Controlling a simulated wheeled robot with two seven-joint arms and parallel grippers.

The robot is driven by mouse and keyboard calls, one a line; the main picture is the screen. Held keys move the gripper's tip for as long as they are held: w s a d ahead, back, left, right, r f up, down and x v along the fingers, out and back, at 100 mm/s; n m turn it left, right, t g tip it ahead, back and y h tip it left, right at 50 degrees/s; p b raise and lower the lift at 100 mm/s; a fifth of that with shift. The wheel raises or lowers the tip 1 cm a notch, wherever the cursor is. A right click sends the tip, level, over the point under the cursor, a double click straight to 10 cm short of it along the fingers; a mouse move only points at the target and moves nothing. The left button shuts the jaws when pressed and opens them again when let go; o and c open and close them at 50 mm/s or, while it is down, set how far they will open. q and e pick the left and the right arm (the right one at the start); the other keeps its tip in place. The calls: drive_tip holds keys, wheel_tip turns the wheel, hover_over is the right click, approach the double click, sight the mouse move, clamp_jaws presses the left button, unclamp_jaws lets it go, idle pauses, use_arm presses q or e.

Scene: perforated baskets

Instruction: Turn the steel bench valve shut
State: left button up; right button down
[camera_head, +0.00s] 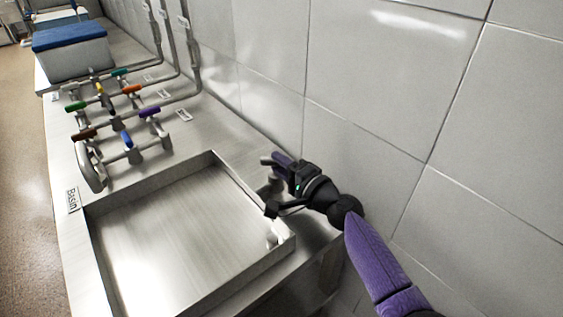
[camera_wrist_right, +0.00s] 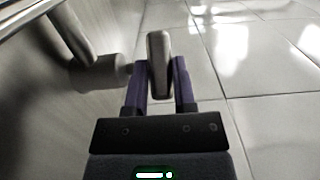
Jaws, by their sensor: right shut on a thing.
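The steel bench valve shows in the right wrist view as a grey lever handle (camera_wrist_right: 158,55) on a round steel body (camera_wrist_right: 98,73) with a pipe behind it. My right gripper (camera_wrist_right: 160,85) has its two purple fingers on either side of the handle and is shut on it. In the head view the right gripper (camera_head: 281,161) is at the right rim of the basin, by the wall, and hides most of the valve. My left gripper is not in view.
An empty steel basin (camera_head: 108,255) is sunk in the bench left of the gripper. Several pipes with coloured handles, such as a purple one (camera_head: 149,112), stand beyond it. A blue-lidded box (camera_head: 70,37) is farther back. A tiled wall (camera_head: 365,90) rises close on the right.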

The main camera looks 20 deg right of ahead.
drive_tip(key=m+h+p, duration=0.1)
drive_tip(key=m+t+h, duration=0.1)
drive_tip(key=h, duration=0.1)
drive_tip(key=m+h+p, duration=0.1)
drive_tip(key=h, duration=0.1)
drive_tip(key=shift+s+a+r+m+p, duration=0.1)
drive_tip(key=shift+a+r+m+p, duration=0.05)
drive_tip(key=shift+a+m+p, duration=0.2)
drive_tip(key=shift+h, duration=0.4)
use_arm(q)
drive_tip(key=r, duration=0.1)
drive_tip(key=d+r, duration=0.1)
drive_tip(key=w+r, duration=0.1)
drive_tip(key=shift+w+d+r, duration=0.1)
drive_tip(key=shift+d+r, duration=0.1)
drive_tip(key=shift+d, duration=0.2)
use_arm(e)
drive_tip(key=shift+d+f, duration=0.1)
drive_tip(key=shift+f, duration=0.1)
drive_tip(key=c, duration=0.7)
unclamp_jaws()
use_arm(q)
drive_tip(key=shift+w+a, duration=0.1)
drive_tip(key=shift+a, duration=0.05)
